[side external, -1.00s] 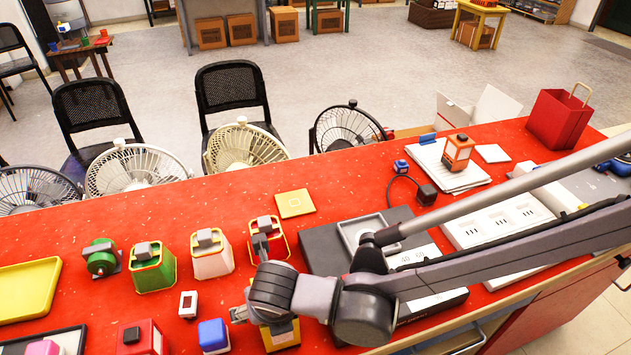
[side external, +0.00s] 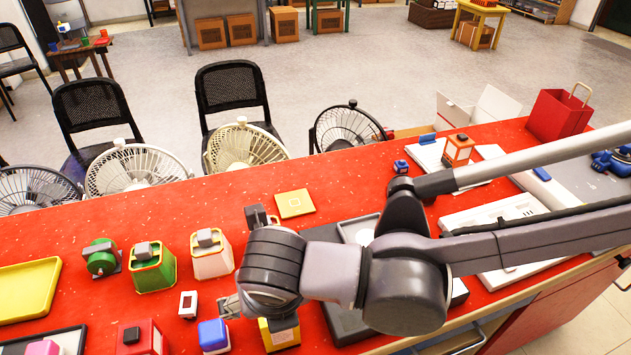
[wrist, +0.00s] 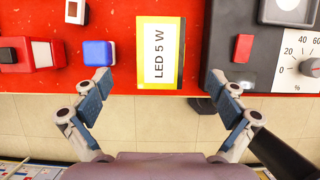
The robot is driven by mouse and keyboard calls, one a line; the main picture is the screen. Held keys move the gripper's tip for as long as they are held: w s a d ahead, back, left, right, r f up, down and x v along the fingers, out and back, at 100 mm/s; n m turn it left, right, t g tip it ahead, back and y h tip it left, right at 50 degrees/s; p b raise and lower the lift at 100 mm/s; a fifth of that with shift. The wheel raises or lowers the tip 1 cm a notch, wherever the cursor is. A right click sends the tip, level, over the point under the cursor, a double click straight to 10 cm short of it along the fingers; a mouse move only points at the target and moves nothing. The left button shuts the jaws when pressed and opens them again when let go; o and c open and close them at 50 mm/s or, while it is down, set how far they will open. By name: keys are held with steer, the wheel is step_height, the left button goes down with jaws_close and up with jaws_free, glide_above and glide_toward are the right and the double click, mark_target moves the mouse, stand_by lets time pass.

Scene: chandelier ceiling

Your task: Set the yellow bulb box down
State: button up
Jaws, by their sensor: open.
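The yellow bulb box (wrist: 160,30) has a white face marked "LED 5 W" and sits on the red counter near its front edge. In the side view the box (side external: 280,335) is partly covered by my wrist. My gripper (wrist: 160,82) is open and empty. Its fingers spread to the left and right of the box in the wrist view, with clear gaps on both sides. In the side view one finger (side external: 230,306) shows left of the box, and the other is hidden by my arm.
A blue-topped block (wrist: 97,53) and a red box (wrist: 40,52) stand left of the bulb box. A dark tester panel with a dial (wrist: 311,67) is to the right. Green (side external: 153,268) and white (side external: 211,255) lamp boxes stand behind. Some red counter is bare between them.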

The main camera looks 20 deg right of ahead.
steer(key=shift+s+r, duration=0.15)
steer(key=shift+r, duration=0.2)
steer(key=shift+d+r, duration=0.25)
steer(key=shift+d, duration=0.05)
steer(key=w+d+r+m, duration=0.3)
steer(key=d+m, duration=0.5)
steer(key=d, duration=0.3)
steer(key=w+d+r+m, duration=0.25)
steer(key=d+m, duration=0.45)
steer(key=d, duration=0.4)
steer(key=s+d+f+m+t, duration=0.1)
steer(key=s+d+m, duration=0.2)
steer(key=d+m, duration=0.7)
steer(key=s+d+f+m+t, duration=0.1)
steer(key=s+d+m, duration=0.2)
steer(key=d+m, duration=0.8)
steer(key=shift+s+d+f+t, duration=0.2)
steer(key=shift+s+f+t, duration=0.15)
steer(key=shift+s+t, duration=0.05)
